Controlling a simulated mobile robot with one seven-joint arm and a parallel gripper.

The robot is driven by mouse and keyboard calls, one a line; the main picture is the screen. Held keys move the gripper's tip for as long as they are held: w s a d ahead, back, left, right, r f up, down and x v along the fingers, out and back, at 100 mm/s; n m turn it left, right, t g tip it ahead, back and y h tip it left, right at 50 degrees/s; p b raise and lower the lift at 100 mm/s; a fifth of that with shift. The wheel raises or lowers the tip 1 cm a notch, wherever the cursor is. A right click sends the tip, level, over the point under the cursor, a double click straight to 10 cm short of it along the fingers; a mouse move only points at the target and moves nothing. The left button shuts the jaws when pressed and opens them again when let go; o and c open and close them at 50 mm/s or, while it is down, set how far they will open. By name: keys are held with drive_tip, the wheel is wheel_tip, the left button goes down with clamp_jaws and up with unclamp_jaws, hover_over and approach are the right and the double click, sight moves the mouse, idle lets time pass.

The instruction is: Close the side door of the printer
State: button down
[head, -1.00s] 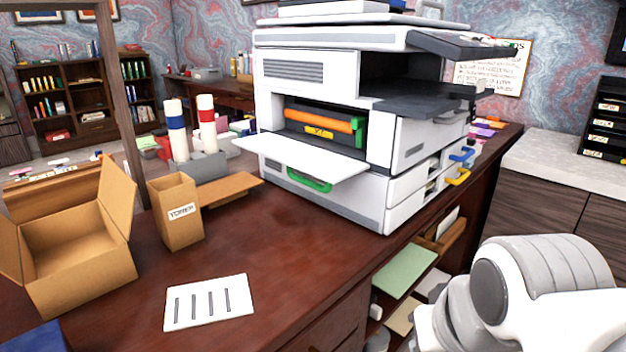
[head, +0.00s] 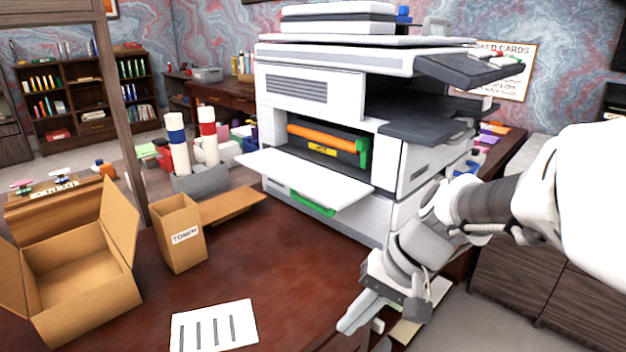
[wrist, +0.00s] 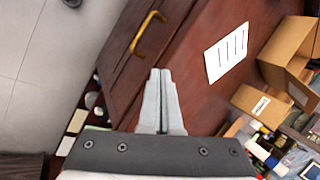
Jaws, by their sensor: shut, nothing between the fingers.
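The white printer (head: 310,88) stands on the desk in the head view. A white door panel (head: 300,172) is folded down from its near face, leaving an opening with an orange roller and a yellow label inside. A green handle (head: 313,203) sits just under this panel. The printer's right side is partly hidden behind my arm. My gripper (head: 355,322) is shut and empty, in front of the printer's near right corner by the desk edge. In the wrist view my gripper (wrist: 160,85) points toward the desk edge; the printer is not seen there.
A tall open carton (head: 180,235) and a larger open box (head: 75,270) stand left on the desk (head: 275,285). A paper card (head: 214,327) lies near the front. The wrist view shows a drawer with a yellow handle (wrist: 147,34). Bare desk lies before the printer.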

drive_tip(key=w+d+r+m+t+y+p, duration=0.1)
drive_tip(key=w+d+m+t+y+p, duration=0.35)
drive_tip(key=w, duration=0.65)
drive_tip(key=w+d+m+t+y+p, duration=0.1)
drive_tip(key=w+m+t+y+p, duration=0.3)
drive_tip(key=w+m+t+y, duration=0.45)
drive_tip(key=w+a+r+n+g+h+b, duration=0.1)
drive_tip(key=w+a+g+h, duration=0.1)
drive_tip(key=w+a, duration=0.5)
drive_tip(key=shift+a+r+n+g+b, duration=0.25)
drive_tip(key=shift+a+n+g+b, duration=0.05)
drive_tip(key=shift+a+g+b, duration=0.1)
drive_tip(key=shift+s+r, duration=0.1)
drive_tip(key=shift+r, duration=0.05)
drive_tip(key=shift+a+r+m+p, duration=0.1)
drive_tip(key=shift+r+m+p, duration=0.05)
drive_tip(key=shift+m+p, duration=0.3)
